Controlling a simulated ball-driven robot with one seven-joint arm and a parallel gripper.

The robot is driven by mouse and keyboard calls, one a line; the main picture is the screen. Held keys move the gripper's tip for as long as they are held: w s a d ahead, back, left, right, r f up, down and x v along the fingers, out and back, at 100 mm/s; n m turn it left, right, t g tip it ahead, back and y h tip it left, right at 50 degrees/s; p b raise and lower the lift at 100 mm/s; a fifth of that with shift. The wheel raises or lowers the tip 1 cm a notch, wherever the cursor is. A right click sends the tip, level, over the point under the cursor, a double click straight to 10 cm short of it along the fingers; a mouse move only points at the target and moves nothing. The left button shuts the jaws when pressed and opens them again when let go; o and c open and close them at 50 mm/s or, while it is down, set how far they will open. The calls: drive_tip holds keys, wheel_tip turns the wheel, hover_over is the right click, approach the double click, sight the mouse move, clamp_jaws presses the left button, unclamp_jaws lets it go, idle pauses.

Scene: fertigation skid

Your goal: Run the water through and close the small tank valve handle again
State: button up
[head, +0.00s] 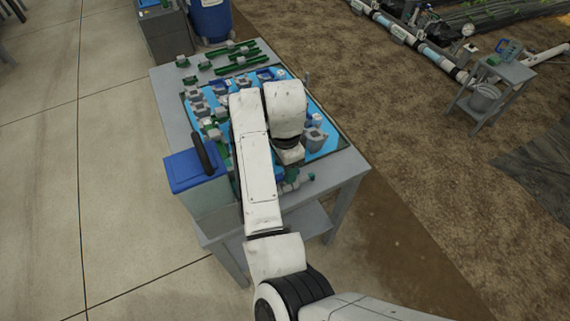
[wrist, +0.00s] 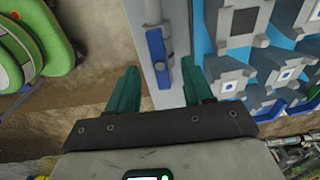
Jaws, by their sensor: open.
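My gripper (wrist: 159,68) is open in the wrist view, with its two green fingers apart and nothing held. A blue lever-like handle (wrist: 157,50) lies ahead between the fingertips, beside a grey pipe; I cannot tell for sure that it is the small tank valve handle. No contact with it shows. In the head view my arm covers the middle of the bench and hides the gripper's fingers and this handle. No flowing water can be made out.
The grey bench (head: 335,180) carries a blue panel (head: 332,142) crowded with grey fittings, also close right of my gripper in the wrist view (wrist: 208,28). A blue-lidded box (head: 190,176) stands at its left.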

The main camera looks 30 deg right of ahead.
drive_tip(key=shift+f+b, duration=1.1)
drive_tip(key=shift+f, duration=1.15)
